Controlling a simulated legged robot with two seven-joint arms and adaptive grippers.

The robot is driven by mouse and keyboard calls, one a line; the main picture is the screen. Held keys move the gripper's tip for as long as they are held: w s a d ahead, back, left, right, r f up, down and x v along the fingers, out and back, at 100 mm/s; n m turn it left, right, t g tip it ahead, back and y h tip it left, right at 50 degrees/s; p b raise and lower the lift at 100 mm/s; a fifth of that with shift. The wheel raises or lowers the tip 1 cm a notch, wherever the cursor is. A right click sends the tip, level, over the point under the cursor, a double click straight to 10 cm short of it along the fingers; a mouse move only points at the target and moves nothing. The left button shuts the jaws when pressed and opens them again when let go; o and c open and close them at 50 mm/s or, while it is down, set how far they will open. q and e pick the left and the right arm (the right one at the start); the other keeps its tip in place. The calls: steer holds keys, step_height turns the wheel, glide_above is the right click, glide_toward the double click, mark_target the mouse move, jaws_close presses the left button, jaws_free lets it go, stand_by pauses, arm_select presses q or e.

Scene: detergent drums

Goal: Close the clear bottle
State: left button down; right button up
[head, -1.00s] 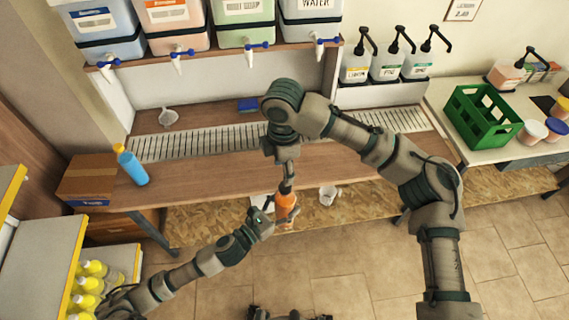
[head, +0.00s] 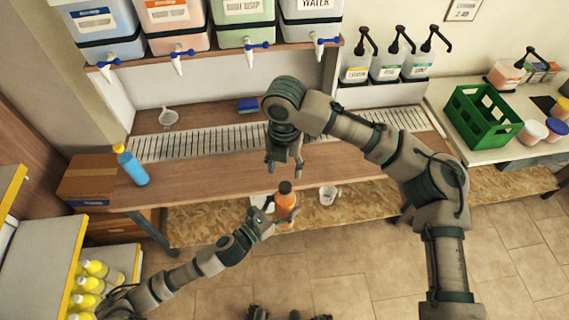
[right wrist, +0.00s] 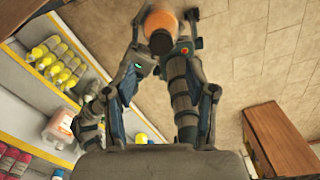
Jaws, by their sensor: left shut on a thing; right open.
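The clear bottle (head: 286,208) looks filled with orange liquid and carries a dark cap (head: 285,187) on its top. It stands upright in my left gripper (head: 270,222), which is shut on its side in front of the counter edge. My right gripper (head: 285,172) is open and empty just above the cap, pointing down, apart from it. In the right wrist view the orange bottle (right wrist: 157,14) and its dark cap (right wrist: 161,42) show near the fingertips of my right gripper (right wrist: 164,18). Whether the cap is fully tight cannot be told.
A blue bottle (head: 132,167) with a yellow cap stands on the counter at left, beside a cardboard box (head: 88,178). A white cup (head: 327,195) is on the lower shelf. A green crate (head: 480,118) stands at right. Drums with taps line the back shelf.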

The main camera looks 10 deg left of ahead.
mark_target(285, 185)
step_height(285, 185, down, 8)
steer(key=shift+r, duration=0.15)
stand_by(0.3)
